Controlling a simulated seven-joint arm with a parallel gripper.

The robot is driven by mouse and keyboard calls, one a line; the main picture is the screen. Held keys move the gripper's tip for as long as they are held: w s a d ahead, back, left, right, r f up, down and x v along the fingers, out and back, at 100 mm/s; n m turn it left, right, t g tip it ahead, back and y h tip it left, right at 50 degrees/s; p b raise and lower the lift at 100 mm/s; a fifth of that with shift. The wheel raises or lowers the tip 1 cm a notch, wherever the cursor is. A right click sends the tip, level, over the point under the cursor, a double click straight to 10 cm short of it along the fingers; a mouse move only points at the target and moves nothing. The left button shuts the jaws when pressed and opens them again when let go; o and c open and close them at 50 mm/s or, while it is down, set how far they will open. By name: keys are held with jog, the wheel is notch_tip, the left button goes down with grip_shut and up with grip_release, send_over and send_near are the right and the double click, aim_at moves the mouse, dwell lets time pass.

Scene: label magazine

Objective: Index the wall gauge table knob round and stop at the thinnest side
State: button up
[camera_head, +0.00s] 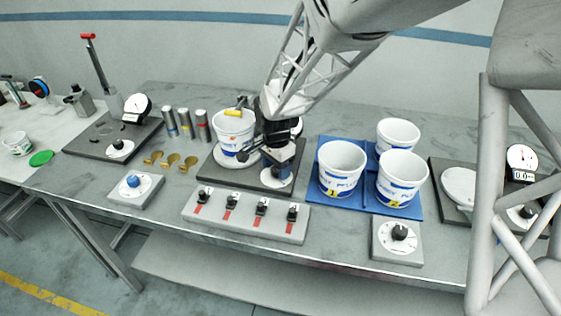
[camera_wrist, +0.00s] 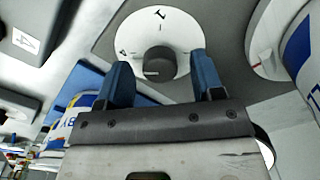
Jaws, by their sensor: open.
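The wall gauge table's grey plate (camera_head: 210,168) is in the middle of the bench in the head view. A white and blue tub (camera_head: 230,135) stands on its round table. The table's white dial (camera_head: 279,181) shows below my gripper (camera_head: 279,158). In the wrist view the black knob (camera_wrist: 159,62) sits at the middle of the white dial (camera_wrist: 185,35), with marks around it and a pale line on the knob. My gripper (camera_wrist: 161,78) is open, its blue fingers one on each side of the knob with gaps. In the head view my gripper hides most of the knob.
A grey block with several black switches (camera_head: 245,215) lies in front. Dial blocks stand at left (camera_head: 136,187) and right (camera_head: 397,242). Tubs on blue mats (camera_head: 360,200) are close at right. Metal cylinders (camera_head: 185,124) and brass pieces (camera_head: 172,160) are at left.

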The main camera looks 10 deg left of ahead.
jog(key=shift+f, duration=0.55)
jog(key=shift+c, duration=0.2)
jog(key=c, duration=0.9)
